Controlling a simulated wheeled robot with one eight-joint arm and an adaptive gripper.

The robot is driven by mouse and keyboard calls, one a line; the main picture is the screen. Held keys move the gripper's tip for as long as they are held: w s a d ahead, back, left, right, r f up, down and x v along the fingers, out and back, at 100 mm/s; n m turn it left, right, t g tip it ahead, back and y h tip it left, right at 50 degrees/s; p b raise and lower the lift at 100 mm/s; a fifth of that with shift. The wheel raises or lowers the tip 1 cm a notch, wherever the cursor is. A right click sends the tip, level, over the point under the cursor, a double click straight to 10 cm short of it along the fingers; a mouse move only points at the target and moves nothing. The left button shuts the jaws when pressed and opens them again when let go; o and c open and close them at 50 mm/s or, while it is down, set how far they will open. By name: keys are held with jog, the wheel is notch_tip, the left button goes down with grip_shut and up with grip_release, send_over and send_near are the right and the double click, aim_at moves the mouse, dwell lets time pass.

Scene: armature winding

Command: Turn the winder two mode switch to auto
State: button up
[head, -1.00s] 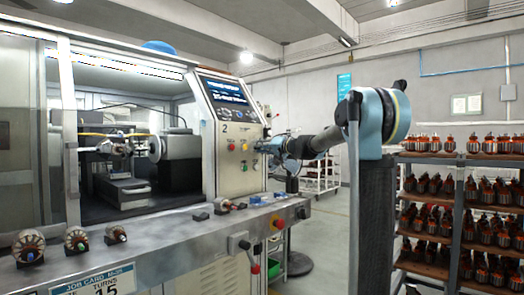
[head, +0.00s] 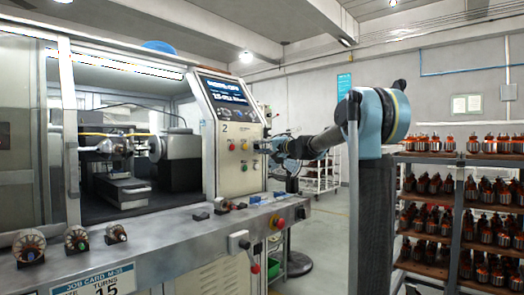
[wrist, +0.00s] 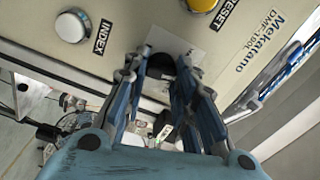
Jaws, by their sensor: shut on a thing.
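The winder's control panel (head: 237,172) carries the number 2 and a lit screen (head: 222,93). My gripper (head: 263,146) is at the panel's right side in the head view, level with its buttons. In the wrist view my gripper (wrist: 164,66) has its fingertips around a dark round knob (wrist: 162,67) that sits over a pale label plate (wrist: 185,45). The fingers are shut on this knob, which looks like the mode switch. The fingers partly cover the knob and its label, so I cannot read its position.
A white INDEX button (wrist: 72,26) and a yellow RESET button (wrist: 201,3) sit close to the fingers. A bench ledge (head: 190,228) with small parts runs below the panel. Shelves of armatures (head: 470,195) stand at right.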

jog(key=m, duration=1.1)
jog(key=shift+f+m, duration=0.3)
jog(key=shift+f, duration=0.05)
dwell(0.4)
jog(key=o, duration=1.1)
jog(key=shift+c, duration=0.2)
jog(key=v, duration=1.2)
